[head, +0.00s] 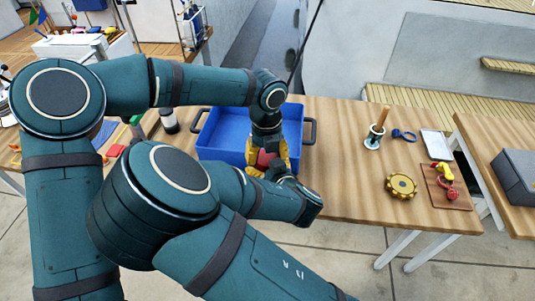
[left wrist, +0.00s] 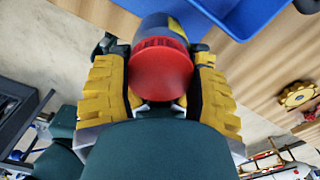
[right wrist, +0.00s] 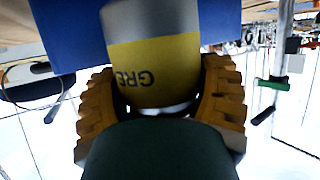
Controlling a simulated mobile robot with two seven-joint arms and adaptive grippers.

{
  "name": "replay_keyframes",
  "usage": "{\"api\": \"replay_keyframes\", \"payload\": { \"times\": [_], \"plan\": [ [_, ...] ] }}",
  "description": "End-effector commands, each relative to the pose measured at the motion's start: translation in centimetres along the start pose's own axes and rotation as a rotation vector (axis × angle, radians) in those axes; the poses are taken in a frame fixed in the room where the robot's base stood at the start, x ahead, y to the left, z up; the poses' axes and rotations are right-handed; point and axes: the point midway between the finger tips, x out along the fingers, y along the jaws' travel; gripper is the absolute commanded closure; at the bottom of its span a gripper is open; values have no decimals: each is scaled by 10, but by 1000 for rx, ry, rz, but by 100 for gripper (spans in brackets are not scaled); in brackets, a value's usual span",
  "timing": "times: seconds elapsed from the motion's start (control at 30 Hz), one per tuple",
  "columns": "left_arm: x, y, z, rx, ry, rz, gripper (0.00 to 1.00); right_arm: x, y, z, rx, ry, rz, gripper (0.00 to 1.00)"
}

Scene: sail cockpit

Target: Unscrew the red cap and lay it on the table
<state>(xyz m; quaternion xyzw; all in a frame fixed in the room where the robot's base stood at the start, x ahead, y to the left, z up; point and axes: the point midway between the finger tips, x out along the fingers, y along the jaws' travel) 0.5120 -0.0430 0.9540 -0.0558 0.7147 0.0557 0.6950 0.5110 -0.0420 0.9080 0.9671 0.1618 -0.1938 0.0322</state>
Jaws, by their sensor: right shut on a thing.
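The red cap (left wrist: 160,70) sits on the end of a dark blue and yellow container (left wrist: 168,27). In the head view the cap (head: 265,158) shows at the front of the blue crate. My left gripper (head: 266,150) points down over it. In the left wrist view its yellow fingers (left wrist: 162,85) stand on both sides of the cap and look open around it. In the right wrist view my right gripper (right wrist: 162,85) is shut on the container (right wrist: 155,70), with its yellow band and upside-down letters "GRE" showing. My arms hide most of the container in the head view.
A blue crate (head: 222,153) with dark handles is right behind the container. To the right on the table (head: 335,185) are a wooden-handled tool in a holder (head: 376,130), a brass gear (head: 401,185) and a brown board (head: 447,190). The table between crate and gear is clear.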

Motion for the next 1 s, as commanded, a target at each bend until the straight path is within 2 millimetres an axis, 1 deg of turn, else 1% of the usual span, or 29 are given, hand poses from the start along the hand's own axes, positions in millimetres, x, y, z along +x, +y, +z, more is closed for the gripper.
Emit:
{"api": "replay_keyframes", "payload": {
  "times": [0.03,0.17,0.23,0.33,0.5,0.6,0.7,0.93,0.97,1.0],
  "plan": [
    [0,-2,0,3,-1,-6,83,1,-3,-2,-2,5,-10,100],
    [0,-3,-1,-2,-1,-7,84,1,-4,-2,-3,6,-12,100],
    [-1,-3,-1,-38,-2,-8,84,1,-4,-2,-3,7,-14,100],
    [-1,-4,-1,-164,-2,-7,84,1,-5,-2,-3,8,-15,100],
    [-1,-5,-1,-427,0,-10,84,1,-6,-3,-4,9,-18,100],
    [-1,-5,0,-523,2,-10,84,1,-7,-3,-5,9,-20,100],
    [-1,-5,0,-562,3,-11,84,2,-7,-3,-5,10,-21,100],
    [-1,-5,0,-562,4,-12,84,2,-8,-3,-5,10,-22,100],
    [-1,-5,0,-561,4,-12,35,2,-8,-3,-5,10,-22,100],
    [-1,-6,-1,-561,4,-12,21,2,-8,-3,-5,10,-22,100]
  ]
}}
